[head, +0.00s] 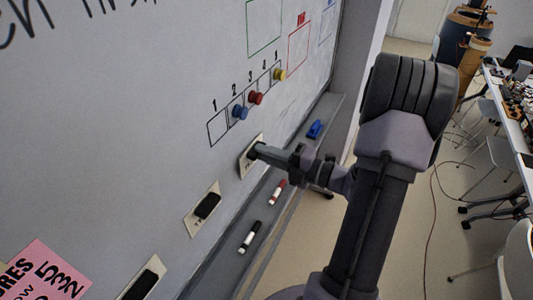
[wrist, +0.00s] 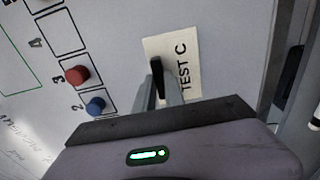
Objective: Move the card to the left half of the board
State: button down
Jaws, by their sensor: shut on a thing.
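The whiteboard (head: 110,120) fills the left of the head view. A cream card (head: 243,168) with a black handle is at its lower right, above the tray; it looks flat against the board, though a small gap cannot be ruled out. My gripper (head: 256,151) reaches it from the right and is shut on the card's black handle. In the wrist view the card (wrist: 184,45) reads "TEST C", and my gripper's fingers (wrist: 165,84) hide part of the handle and card.
Two similar cards with black handles, one (head: 191,223) nearer and one (head: 135,283) at the bottom edge, and a pink note (head: 42,272) are lower left. Blue (head: 239,112), red (head: 256,98) and yellow (head: 279,74) magnets sit on numbered boxes above. The tray (head: 228,262) holds markers and a blue object.

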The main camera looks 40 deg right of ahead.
jog(key=shift+w+a, duration=0.15)
jog(key=shift+w, duration=0.3)
dwell(0.4)
jog(key=c, duration=0.9)
grip_release()
jog(key=shift+c, duration=0.2)
jog(key=p+v, duration=0.1)
jog(key=v, duration=0.6)
jog(key=shift+p, duration=0.3)
jog(key=shift+s, duration=0.1)
